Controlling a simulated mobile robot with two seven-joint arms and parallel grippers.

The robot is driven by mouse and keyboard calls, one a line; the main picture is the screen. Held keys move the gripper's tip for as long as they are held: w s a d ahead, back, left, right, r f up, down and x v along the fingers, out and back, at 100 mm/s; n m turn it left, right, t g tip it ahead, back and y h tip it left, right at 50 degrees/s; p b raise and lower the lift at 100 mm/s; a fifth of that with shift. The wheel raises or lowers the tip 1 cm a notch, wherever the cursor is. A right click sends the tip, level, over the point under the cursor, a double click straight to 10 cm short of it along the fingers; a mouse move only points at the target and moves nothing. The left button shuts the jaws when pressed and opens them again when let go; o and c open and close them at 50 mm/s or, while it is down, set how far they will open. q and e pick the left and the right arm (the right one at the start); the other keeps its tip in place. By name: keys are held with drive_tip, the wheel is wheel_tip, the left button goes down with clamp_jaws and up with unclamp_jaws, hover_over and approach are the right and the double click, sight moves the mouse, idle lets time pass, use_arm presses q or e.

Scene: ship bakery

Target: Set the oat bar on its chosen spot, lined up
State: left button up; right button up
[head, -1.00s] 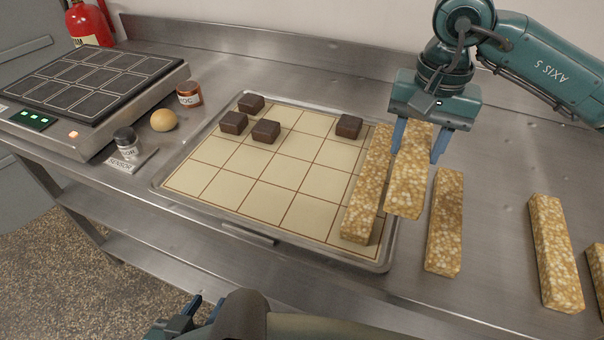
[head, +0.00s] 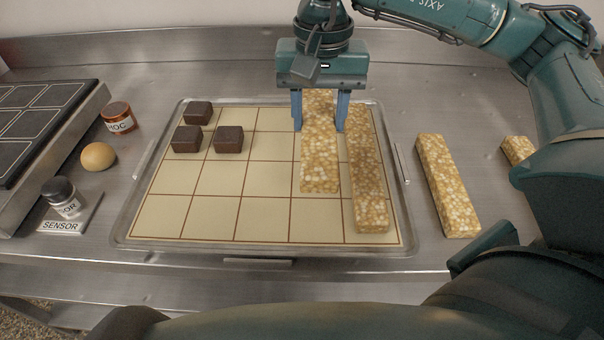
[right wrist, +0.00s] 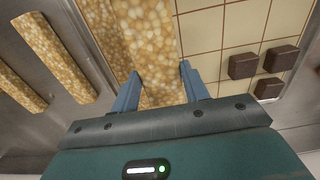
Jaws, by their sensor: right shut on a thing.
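My right gripper (head: 319,126) is shut on an oat bar (head: 320,165), a long pale golden block that points toward me over the gridded tray (head: 265,205). The held bar also shows in the right wrist view (right wrist: 148,40), between the fingers. It lies over the column second from the right, roughly parallel to the grid lines. I cannot tell whether it touches the tray. A second oat bar (head: 368,195) lies in the rightmost column, close beside it on the right. Its near end reaches further toward me. My left gripper is not in view.
Several dark brown blocks (head: 229,139) occupy the tray's far left cells; the near left cells are bare. More oat bars (head: 447,185) lie on the steel counter to the right. A jar (head: 119,118), a round bun (head: 98,157) and a sensor shaker (head: 66,198) stand left.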

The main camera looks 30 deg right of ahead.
wheel_tip(320, 180, down, 10)
drive_tip(key=shift+r, duration=0.1)
idle(0.4)
drive_tip(key=shift+f+b, duration=0.25)
drive_tip(key=shift+b, duration=0.1)
drive_tip(key=o, duration=1.1)
drive_tip(key=shift+r, duration=0.1)
wheel_tip(320, 180, up, 12)
drive_tip(key=shift+r+p, duration=0.2)
drive_tip(key=shift+p, duration=0.35)
